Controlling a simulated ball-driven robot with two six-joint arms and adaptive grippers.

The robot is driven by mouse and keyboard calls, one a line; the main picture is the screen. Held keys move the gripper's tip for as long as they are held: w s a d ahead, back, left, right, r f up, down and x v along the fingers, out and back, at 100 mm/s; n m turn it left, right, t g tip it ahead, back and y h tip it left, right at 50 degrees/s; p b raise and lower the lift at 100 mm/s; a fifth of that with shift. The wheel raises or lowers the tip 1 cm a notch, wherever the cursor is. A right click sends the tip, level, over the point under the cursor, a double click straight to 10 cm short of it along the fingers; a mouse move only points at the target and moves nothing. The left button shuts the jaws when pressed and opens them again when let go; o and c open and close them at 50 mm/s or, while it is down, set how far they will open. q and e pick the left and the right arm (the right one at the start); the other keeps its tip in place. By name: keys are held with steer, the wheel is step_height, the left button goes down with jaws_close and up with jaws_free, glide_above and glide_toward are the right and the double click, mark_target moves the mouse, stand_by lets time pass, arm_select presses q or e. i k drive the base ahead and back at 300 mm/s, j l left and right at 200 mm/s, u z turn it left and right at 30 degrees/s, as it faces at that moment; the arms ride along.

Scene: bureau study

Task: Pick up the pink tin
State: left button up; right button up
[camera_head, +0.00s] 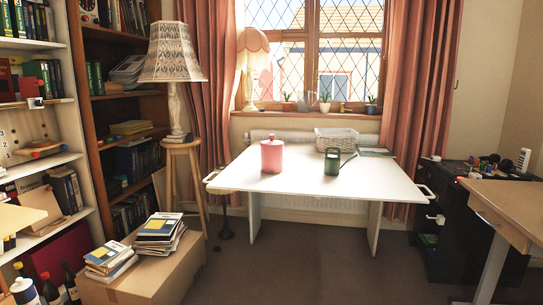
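The pink tin (271,156) stands upright on the white table (320,193), left of the table's middle. It has a lid with a small knob on top. Nothing touches it. Neither of my grippers shows in the head view.
A green watering can (333,161) stands right of the tin, with a white basket (337,140) behind. A cardboard box (155,275) with book stacks stands at the front left. A wooden desk (515,205) and black cabinet (450,235) are at the right. Carpet before the table is clear.

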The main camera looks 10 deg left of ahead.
mark_target(272, 150)
steer(key=i+l+u, duration=0.15)
steer(key=l, duration=0.15)
steer(key=i+l+u, duration=0.15)
steer(key=l, duration=0.15)
steer(key=i+l+u, duration=0.15)
steer(key=l, duration=0.2)
steer(key=i+l+u, duration=0.15)
steer(key=l, duration=0.2)
